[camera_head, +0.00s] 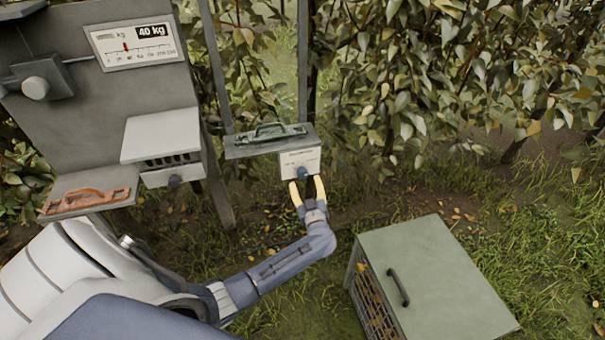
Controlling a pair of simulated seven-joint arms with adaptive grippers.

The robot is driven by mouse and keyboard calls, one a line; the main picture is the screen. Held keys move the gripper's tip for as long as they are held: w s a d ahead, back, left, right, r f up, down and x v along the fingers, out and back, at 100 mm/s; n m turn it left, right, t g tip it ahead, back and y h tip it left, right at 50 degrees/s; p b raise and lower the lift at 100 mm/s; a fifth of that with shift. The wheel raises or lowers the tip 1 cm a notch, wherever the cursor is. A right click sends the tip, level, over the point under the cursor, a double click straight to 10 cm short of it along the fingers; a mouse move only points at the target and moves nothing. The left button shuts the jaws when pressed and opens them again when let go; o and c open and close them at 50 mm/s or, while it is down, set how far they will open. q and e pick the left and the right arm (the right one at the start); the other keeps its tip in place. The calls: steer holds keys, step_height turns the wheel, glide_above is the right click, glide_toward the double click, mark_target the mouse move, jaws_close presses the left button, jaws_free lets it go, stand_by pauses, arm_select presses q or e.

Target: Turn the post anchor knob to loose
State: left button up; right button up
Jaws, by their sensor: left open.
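The post anchor knob (303,173) is a small blue knob on the front of a white labelled box (300,160). The box sits at the foot of a grey metal post (302,60). My left gripper (307,183) has yellow fingers and is open, with one finger on each side of the knob. I cannot tell whether the fingers touch it. The label on the box is too small to read, so the knob's setting is unclear. My right gripper is not in view.
A green-lidded crate (435,275) sits on the grass at lower right. Leafy branches fill the back.

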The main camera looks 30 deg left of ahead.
mark_target(303, 175)
arm_select(q)
steer(key=shift+x, duration=3.35)
steer(key=shift+c, duration=0.3)
jaws_close()
